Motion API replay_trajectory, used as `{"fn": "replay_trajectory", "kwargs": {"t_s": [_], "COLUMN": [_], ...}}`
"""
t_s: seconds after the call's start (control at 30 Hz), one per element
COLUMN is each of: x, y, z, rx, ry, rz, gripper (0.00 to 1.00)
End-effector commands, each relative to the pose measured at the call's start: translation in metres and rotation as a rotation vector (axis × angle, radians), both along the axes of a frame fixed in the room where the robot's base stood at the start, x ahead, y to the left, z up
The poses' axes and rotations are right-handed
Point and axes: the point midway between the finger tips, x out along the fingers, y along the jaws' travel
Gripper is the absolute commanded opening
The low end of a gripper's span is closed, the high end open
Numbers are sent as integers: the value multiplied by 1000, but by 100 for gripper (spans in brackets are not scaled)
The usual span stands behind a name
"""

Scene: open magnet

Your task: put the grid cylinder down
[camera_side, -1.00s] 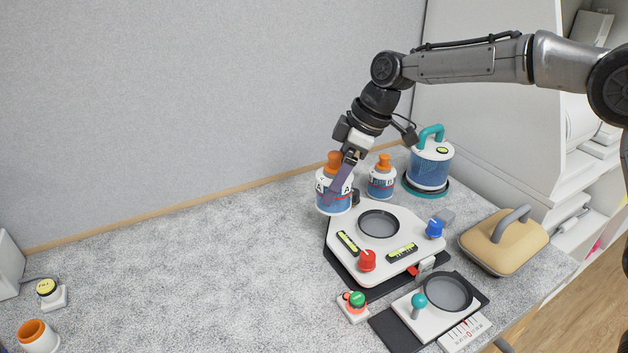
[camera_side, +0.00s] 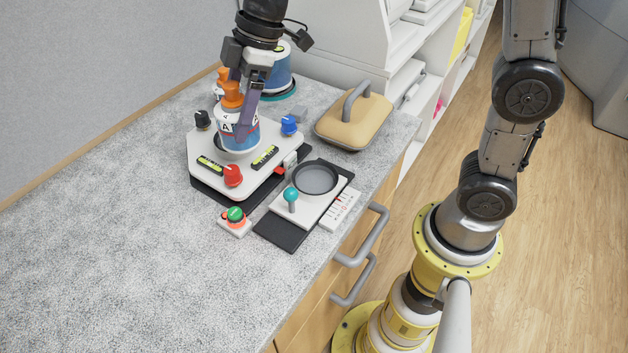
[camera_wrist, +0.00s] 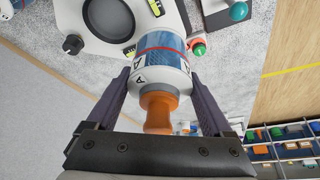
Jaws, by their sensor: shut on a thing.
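The grid cylinder (camera_side: 239,133) has a blue mesh band, a white collar marked A and an orange knob. My gripper (camera_side: 245,124) is shut on it, a purple finger on either side. In the side view it stands upright over the round dish of the white levelling platform (camera_side: 205,150). Whether its base touches the dish I cannot tell. In the wrist view the cylinder (camera_wrist: 163,55) fills the space between the fingers (camera_wrist: 160,100), and the dark dish (camera_wrist: 108,16) shows beyond it to the upper left.
Red (camera_side: 233,175), blue (camera_side: 289,125) and black (camera_side: 203,119) knobs stand on the platform. A second orange-topped cylinder is mostly hidden behind. A beige lid (camera_side: 353,117) lies right. A plate with a round dish (camera_side: 315,179) and a green button (camera_side: 236,214) are in front. The left counter is clear.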

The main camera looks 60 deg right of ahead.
Motion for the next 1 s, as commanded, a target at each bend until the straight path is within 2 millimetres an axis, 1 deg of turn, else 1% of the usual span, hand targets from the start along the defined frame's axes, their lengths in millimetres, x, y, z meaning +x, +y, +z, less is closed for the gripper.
{"fn": "replay_trajectory", "kwargs": {"t_s": [0.03,0.17,0.3,0.37,0.5,0.6,0.7,0.8,0.9,1.0], "x": [-14,-54,-99,-118,-162,-192,-216,-235,-246,-249], "y": [-8,-29,-50,-58,-72,-80,-85,-89,-92,-95], "z": [7,19,29,33,37,38,37,35,37,41], "rx": [2,1,1,0,1,1,0,0,0,0], "ry": [-7,-8,-8,-9,-8,-8,-7,-6,-5,-2], "rz": [-1,-6,-21,-31,-62,-90,-125,-162,-203,-233], "gripper": [8,8,8,8,8,8,8,8,8,8]}}
